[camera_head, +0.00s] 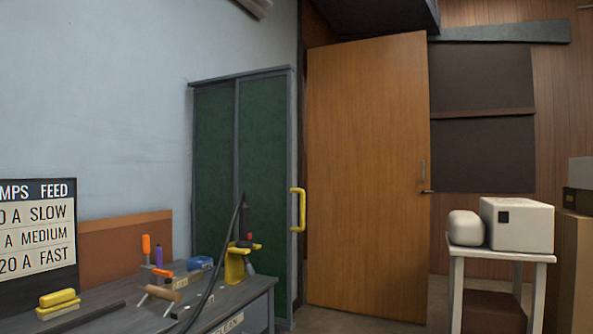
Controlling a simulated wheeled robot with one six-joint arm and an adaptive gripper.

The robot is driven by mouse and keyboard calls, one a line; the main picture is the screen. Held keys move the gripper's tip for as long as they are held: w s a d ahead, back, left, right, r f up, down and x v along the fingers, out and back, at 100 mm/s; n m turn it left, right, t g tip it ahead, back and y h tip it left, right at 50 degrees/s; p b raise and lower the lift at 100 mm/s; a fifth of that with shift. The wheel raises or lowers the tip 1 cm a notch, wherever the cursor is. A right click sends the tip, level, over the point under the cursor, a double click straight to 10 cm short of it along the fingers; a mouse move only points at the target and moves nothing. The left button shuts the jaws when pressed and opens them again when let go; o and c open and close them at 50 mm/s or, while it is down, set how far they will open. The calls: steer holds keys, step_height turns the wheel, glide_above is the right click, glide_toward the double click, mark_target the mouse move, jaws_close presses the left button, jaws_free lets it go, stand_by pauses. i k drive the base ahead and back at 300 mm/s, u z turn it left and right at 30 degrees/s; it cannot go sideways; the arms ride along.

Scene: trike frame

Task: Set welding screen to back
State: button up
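A tall dark green two-panel screen in a grey frame (263,150) stands behind the workbench, left of the wooden door; it looks like the welding screen. A yellow handle (298,210) sticks out from its right edge. The bench and the tools on it hide its lower left part. No back mark or label for the screen's position is visible. My gripper is not in view.
The grey workbench (257,288) holds clamps, a yellow torch stand (237,265) with a black cable, and a feed chart (35,235). A wooden door (368,180) stands right of the screen. A white table (500,256) bears white machines. Some floor shows below the door.

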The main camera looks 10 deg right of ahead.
mark_target(263, 102)
steer(key=z, duration=0.3)
steer(key=i, duration=1.2)
steer(key=u, duration=0.4)
